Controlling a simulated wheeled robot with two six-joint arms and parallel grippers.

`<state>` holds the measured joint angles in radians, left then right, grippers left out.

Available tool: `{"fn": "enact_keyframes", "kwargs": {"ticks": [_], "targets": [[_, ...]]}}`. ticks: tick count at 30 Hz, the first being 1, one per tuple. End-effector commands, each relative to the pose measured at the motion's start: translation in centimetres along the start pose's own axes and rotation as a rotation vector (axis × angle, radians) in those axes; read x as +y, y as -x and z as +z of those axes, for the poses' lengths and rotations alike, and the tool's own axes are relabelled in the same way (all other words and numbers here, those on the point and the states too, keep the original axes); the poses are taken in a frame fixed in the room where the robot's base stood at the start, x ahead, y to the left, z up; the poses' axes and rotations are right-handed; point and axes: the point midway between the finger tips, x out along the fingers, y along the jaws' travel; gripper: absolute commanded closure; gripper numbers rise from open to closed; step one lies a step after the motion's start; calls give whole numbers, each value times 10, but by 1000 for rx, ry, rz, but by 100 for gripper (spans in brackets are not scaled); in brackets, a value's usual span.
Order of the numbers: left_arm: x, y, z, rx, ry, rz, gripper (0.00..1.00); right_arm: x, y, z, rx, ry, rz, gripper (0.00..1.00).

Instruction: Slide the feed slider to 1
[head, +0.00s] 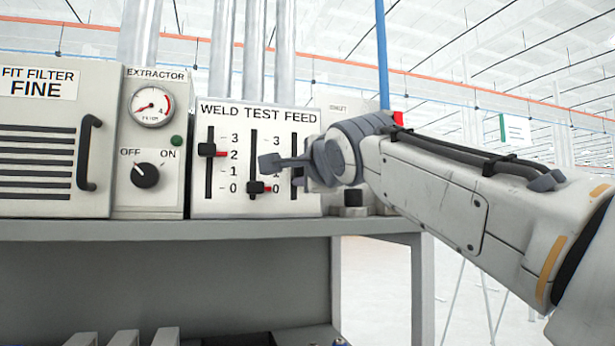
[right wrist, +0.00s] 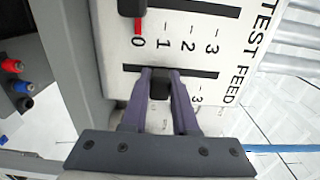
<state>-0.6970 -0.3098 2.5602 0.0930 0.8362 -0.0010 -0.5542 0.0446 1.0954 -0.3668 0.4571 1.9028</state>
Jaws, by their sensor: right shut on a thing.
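The panel (head: 229,200) labelled WELD TEST FEED has three vertical sliders with scales from 0 to 3. The weld slider (head: 207,150) on the left sits near 2, and the test slider (head: 255,187) in the middle sits at 0. In the right wrist view, my right gripper (right wrist: 160,78) is shut on the black feed slider knob (right wrist: 160,88), one finger on each side. The knob is about level with the 1 of the neighbouring scale. My left gripper is not in view.
To the left are the extractor unit with a gauge (head: 152,107) and a black OFF/ON knob (head: 145,175), and the filter box with a handle (head: 88,152). All stand on a grey bench (head: 200,230). A black block (head: 352,197) is close below my right wrist.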

Motion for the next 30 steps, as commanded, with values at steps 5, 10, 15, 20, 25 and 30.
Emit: {"fn": "enact_keyframes", "kwargs": {"ticks": [5, 10, 15, 20, 25, 30], "targets": [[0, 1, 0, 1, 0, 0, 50, 0, 0, 0, 1, 1, 2, 100], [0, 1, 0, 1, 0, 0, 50, 0, 0, 0, 1, 1, 1, 50], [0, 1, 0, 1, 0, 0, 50, 0, 0, 0, 1, 1, 1, 43], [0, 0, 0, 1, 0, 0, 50, 0, 0, 0, 0, 0, 0, 43], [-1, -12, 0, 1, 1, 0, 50, 3, 16, 0, 0, -1, -2, 43], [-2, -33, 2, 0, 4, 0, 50, 4, 50, 0, -2, -1, -4, 43]]}}
